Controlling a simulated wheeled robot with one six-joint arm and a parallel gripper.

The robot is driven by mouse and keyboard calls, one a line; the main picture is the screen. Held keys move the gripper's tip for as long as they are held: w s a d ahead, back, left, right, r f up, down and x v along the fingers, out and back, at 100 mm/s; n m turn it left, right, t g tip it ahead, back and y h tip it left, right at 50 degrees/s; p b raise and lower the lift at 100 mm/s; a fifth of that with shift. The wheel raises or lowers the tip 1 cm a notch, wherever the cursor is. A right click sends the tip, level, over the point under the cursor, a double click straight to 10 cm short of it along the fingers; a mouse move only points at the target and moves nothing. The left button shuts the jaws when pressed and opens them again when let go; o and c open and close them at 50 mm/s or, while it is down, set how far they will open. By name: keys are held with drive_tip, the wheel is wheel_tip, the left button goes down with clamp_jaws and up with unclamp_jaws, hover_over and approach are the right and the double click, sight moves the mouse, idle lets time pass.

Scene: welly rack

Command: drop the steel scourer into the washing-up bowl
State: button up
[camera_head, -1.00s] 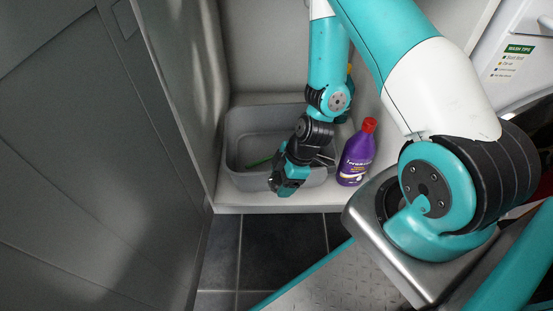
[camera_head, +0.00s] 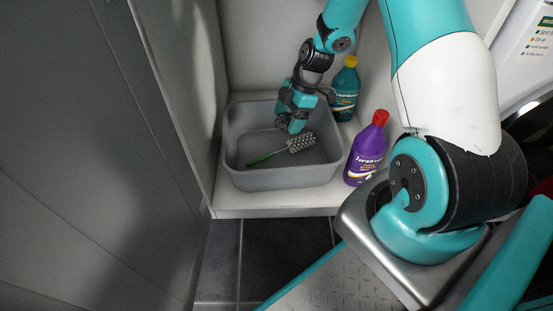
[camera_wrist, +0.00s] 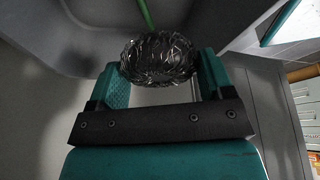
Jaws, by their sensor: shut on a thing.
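The grey washing-up bowl (camera_head: 275,181) stands on the white cupboard floor. My gripper (camera_head: 286,126) is over the back right part of the bowl, pointing down. In the wrist view, my gripper (camera_wrist: 160,75) is shut on the steel scourer (camera_wrist: 158,58), a shiny ball of metal curls between the two teal fingers. The scourer cannot be made out in the head view, where the gripper hides it. The bowl's grey wall also shows in the wrist view (camera_wrist: 35,35).
A brush with a green handle (camera_head: 262,158) and grey bristles (camera_head: 302,142) lies in the bowl. A purple bottle with a red cap (camera_head: 367,150) and a teal bottle with a yellow cap (camera_head: 345,90) stand right of the bowl. Cupboard walls close in on both sides.

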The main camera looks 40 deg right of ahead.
wheel_tip(320, 180, down, 4)
drive_tip(key=b, duration=0.3)
drive_tip(key=shift+f, duration=0.2)
drive_tip(key=shift+r, duration=0.1)
drive_tip(key=o, duration=0.9)
drive_tip(key=shift+r, duration=0.1)
drive_tip(key=p+v, duration=0.4)
drive_tip(key=v, duration=0.2)
drive_tip(key=shift+w+r, duration=0.1)
drive_tip(key=s+d+f+p, duration=0.1)
drive_tip(key=s+d+p, duration=0.1)
drive_tip(key=d, duration=0.9)
drive_tip(key=shift+f+p, duration=0.15)
drive_tip(key=shift+p, duration=0.3)
drive_tip(key=shift+d, duration=0.15)
